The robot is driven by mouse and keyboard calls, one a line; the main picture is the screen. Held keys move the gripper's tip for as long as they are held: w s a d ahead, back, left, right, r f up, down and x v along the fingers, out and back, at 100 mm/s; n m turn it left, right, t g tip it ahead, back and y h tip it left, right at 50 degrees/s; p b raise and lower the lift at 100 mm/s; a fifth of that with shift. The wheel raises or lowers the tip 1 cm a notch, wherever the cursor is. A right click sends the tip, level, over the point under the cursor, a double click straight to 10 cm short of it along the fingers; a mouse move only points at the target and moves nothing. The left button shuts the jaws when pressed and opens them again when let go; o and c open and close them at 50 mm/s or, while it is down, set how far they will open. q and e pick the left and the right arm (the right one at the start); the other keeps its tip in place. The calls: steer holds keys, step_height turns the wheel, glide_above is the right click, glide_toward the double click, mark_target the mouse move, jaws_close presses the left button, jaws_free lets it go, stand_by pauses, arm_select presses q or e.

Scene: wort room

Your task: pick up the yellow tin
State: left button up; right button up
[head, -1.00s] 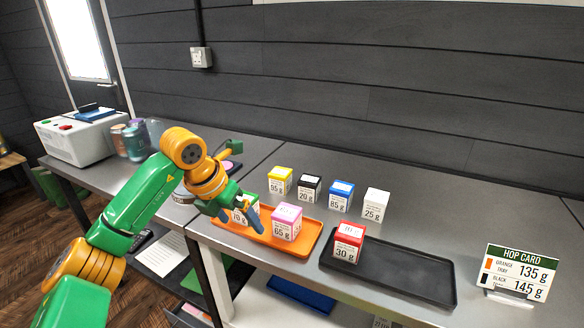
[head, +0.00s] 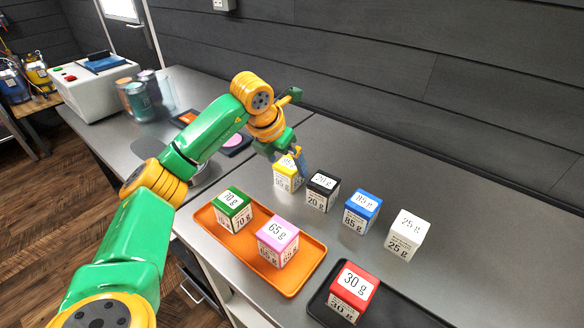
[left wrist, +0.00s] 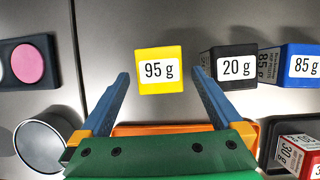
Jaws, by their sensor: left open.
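The yellow tin (head: 285,176) stands on the grey bench behind the orange tray, partly hidden by my left gripper (head: 296,158) in the head view. In the left wrist view the yellow tin (left wrist: 160,70) shows its 95 g top label. There it lies just beyond and between the two blue fingertips of my open, empty left gripper (left wrist: 160,76). The left finger has clear space beside the tin; the right finger is close to the gap between the yellow and black tins. My right gripper is not in view.
The black 20 g tin (head: 322,191) stands close right of the yellow one, then the blue tin (head: 361,212) and white tin (head: 406,235). The orange tray (head: 290,285) holds green and pink tins. The black tray (head: 385,305) holds a red tin.

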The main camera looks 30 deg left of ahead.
mark_target(287, 165)
arm_select(q)
steer(key=x, duration=0.4)
steer(key=shift+w+r, duration=0.1)
steer(key=shift+r, duration=0.15)
steer(key=c, duration=1.5)
